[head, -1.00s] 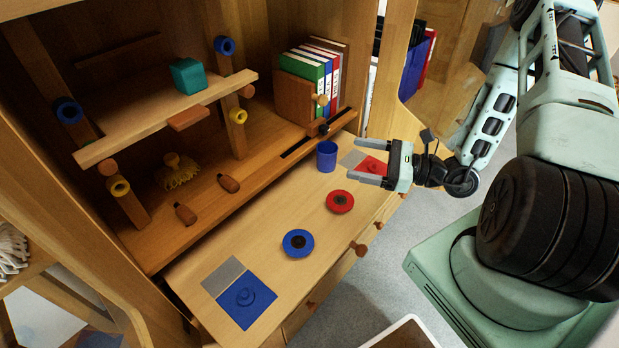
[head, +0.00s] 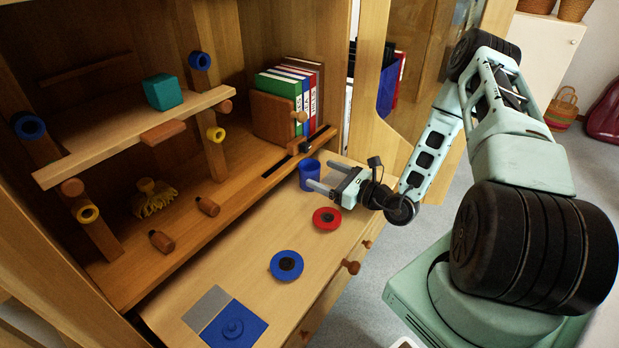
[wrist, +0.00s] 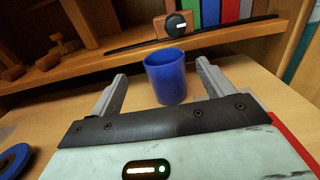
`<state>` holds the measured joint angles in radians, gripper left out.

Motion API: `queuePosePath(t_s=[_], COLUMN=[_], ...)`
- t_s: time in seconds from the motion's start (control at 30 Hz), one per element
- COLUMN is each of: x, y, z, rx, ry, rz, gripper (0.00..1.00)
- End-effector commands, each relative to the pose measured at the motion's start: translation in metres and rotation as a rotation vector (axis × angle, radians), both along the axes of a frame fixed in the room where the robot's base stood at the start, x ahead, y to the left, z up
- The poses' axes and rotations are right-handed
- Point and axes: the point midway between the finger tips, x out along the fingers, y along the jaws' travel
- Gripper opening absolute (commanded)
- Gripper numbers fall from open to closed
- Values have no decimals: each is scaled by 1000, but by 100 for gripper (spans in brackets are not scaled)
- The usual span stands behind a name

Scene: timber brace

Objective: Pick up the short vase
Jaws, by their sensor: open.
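The short vase looks like the plain blue cup-shaped vessel (head: 309,172), standing upright on the light wooden desk surface near the back ledge. In the wrist view the blue vase (wrist: 167,82) stands between the lines of the two fingers, around or just beyond their tips. Its open top faces up. My gripper (head: 318,174) is open and level, reaching in from the right, with one fingertip overlapping the vase in the head view. The open fingers also show in the wrist view (wrist: 162,76), with a gap on each side of the vase. I cannot tell if either touches it.
A red disc (head: 326,218) and a blue disc (head: 286,265) lie on the desk. A blue mat (head: 240,316) and grey mat (head: 207,309) are at its near end. Behind the vase are a raised ledge and binders (head: 283,97). A teal box (head: 162,92) sits on a shelf.

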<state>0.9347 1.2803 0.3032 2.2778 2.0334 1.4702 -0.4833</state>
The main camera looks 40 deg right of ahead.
Motion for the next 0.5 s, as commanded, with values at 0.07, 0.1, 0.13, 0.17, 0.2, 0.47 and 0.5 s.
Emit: queuePosePath(t_s=[0.07, 0.1, 0.13, 0.17, 0.2, 0.47, 0.5], x=[5, 7, 9, 11, 15, 50, 54], y=[2, 3, 3, 3, 4, 12, 13], z=[0, 0, 0, -1, -2, -5, -5], rx=[0, 0, 0, 0, 0, -1, 0], ry=[-2, -2, -2, -2, -2, -4, -2], rz=[2, 1, 1, 0, 1, 2, 1], gripper=[80, 80, 80, 80, 80, 80, 80])
